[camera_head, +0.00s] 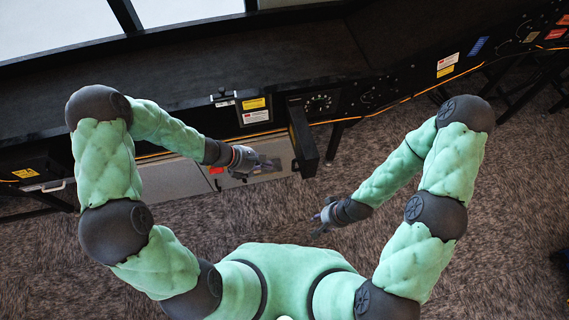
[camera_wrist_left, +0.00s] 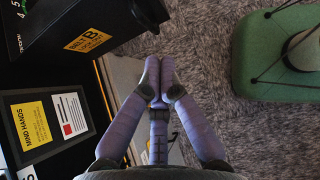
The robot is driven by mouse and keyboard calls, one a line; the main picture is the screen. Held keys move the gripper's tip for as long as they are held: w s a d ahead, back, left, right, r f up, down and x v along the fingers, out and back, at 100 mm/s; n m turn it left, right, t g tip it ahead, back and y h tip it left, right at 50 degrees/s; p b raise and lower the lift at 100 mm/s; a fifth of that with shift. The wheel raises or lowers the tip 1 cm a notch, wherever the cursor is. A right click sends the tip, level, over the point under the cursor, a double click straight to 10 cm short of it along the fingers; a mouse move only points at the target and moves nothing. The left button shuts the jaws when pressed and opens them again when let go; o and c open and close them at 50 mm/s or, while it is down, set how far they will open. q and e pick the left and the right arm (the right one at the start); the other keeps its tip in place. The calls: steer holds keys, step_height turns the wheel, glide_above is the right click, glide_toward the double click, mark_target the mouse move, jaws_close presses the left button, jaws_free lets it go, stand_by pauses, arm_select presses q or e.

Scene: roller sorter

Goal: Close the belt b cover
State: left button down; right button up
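The belt b cover (camera_head: 303,141) is a black panel that stands open, swung out from the dark machine front beside a dial panel. In the left wrist view the cover (camera_wrist_left: 62,30) fills the upper left, with a yellow label reading BELT B. My left gripper (camera_head: 268,165) is just left of the cover in the head view, apart from it as far as I can tell. In the left wrist view my left gripper (camera_wrist_left: 160,72) has its fingertips together with nothing visible between them. My right gripper (camera_head: 322,219) hangs over the carpet, away from the cover; its fingers are too small to read.
A dial panel (camera_head: 320,103) sits right of the cover's hinge side. A yellow and white warning label (camera_head: 255,110) is on the machine front to the left. A grey lower panel (camera_head: 175,181) is below. Open carpet (camera_head: 260,215) lies between the machine and my body.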

arm_select(q)
steer(key=b, duration=0.4)
glide_toward(303, 169)
step_height(303, 169, down, 3)
steer(key=shift+w+d+b, duration=0.2)
steer(key=shift+w+d, duration=0.05)
steer(key=shift+d, duration=0.65)
steer(key=shift+w+d+b, duration=0.15)
steer(key=shift+w+d, duration=0.1)
steer(key=shift+d, duration=0.65)
steer(key=shift+d, duration=0.1)
